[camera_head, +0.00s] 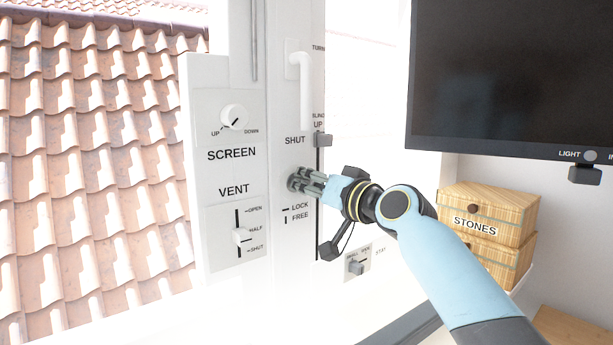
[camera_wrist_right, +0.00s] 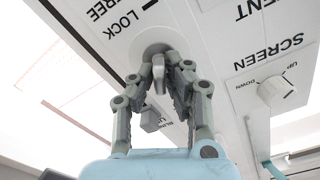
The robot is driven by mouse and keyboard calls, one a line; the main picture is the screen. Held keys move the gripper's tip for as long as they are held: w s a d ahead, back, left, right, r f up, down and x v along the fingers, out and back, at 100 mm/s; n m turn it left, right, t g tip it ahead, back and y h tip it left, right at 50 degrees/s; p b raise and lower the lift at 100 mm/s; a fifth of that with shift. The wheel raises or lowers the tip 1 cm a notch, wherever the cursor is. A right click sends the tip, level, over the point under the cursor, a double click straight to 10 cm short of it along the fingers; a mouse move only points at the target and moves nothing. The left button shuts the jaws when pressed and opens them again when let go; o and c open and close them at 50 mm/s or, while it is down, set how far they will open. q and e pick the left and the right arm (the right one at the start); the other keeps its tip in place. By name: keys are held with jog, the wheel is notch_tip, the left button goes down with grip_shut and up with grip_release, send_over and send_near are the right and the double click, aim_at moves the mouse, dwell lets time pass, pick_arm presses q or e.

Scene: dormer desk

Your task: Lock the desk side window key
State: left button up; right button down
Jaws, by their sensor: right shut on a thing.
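The window key (camera_wrist_right: 158,78) is a small light-grey tab on a round white base on the window frame, close to the LOCK and FREE marks. My right gripper (camera_head: 303,183) reaches it from the right in the head view, and its fingers mostly hide the key there. In the right wrist view the fingers (camera_wrist_right: 166,72) are closed on the tab from both sides. Which mark the key points to cannot be told. The LOCK label (camera_head: 299,206) and FREE label (camera_head: 300,217) show just below the fingers. My left gripper is not in view.
A white window handle (camera_head: 304,80) marked SHUT is above. A SCREEN knob (camera_head: 234,117) and a VENT slider (camera_head: 241,235) are on the left panel. A grey blind slider (camera_head: 323,139) is close above my gripper. Wooden boxes (camera_head: 490,216) and a dark monitor (camera_head: 510,75) stand right.

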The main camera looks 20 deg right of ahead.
jog(key=m+p, duration=0.3)
jog(key=m, duration=0.3)
jog(key=shift+d, duration=0.15)
jog(key=m+p, duration=0.2)
jog(key=m, duration=0.4)
jog(key=shift+f, duration=0.3)
jog(key=c, duration=1.4)
grip_release()
jog(key=shift+d, duration=0.1)
